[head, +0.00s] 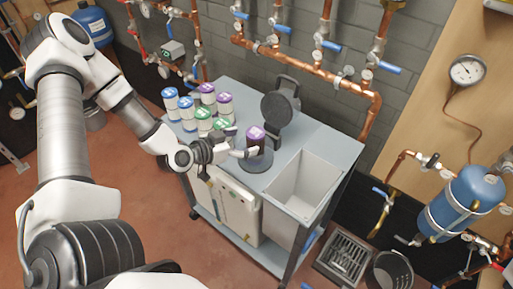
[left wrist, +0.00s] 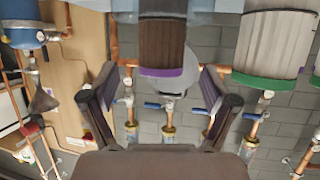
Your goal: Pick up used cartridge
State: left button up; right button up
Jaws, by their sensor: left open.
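The used cartridge (head: 256,135) looks like the one with a dark brown body and purple cap. It stands on a dark round base (head: 258,163) on the cart, beside a black upright round part (head: 281,103). My left gripper (head: 240,152) is open close to the cartridge, on its left side in the head view. In the left wrist view the dark cartridge (left wrist: 162,42) shows upside down beyond the gap between the open fingers (left wrist: 160,108). Nothing shows held. My right gripper is not in view.
Several pale cartridges with blue, purple and green caps (head: 207,92) stand at the cart's left, one green one (left wrist: 268,45) near my gripper. An open grey bin (head: 301,188) is at the cart's right. Copper pipes (head: 310,62) run along the wall behind.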

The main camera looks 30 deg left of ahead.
pick_arm(q)
jog(key=x, duration=0.5)
jog(key=shift+w+b, duration=0.25)
jog(key=shift+b, duration=0.1)
jog(key=shift+s+a, duration=0.1)
jog(key=c, duration=1.4)
